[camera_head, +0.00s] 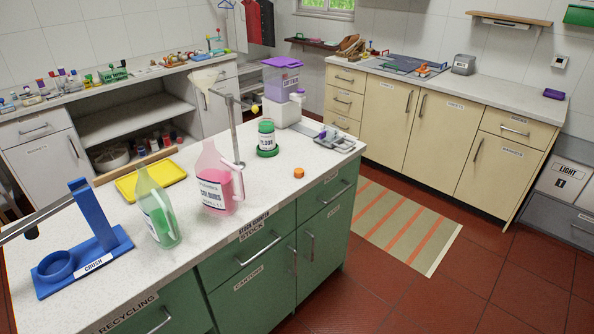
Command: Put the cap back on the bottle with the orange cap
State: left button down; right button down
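A small orange cap (298,173) lies on the white top of the green counter, near its front edge. A clear jug with pink liquid, a handle and a printed label (217,186) stands upright to the left of the cap, apart from it. A clear bottle with green contents (157,212) stands further left, near the front edge. I see no cap on either one. I cannot tell from this view which bottle the orange cap belongs to. Neither of my grippers shows in the head view.
On the counter are a blue CRUSH stand (93,247), a yellow tray (150,180), a metal funnel stand (235,130), a green-lidded jar (266,135) and a purple-topped dispenser (283,88). Clear counter surrounds the cap. A striped mat (405,229) lies on the red floor.

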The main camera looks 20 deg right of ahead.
aim_at(266, 128)
jog(key=u, duration=0.35)
jog(key=l+u, duration=0.7)
jog(key=l, duration=0.25)
jog(key=l+u, duration=0.35)
jog(key=l, duration=0.15)
jog(key=k+l, duration=0.1)
jog(key=l, duration=0.35)
jog(key=k+l, duration=0.1)
jog(key=l, duration=0.3)
jog(key=k+l+u, duration=0.1)
jog(key=l, duration=0.35)
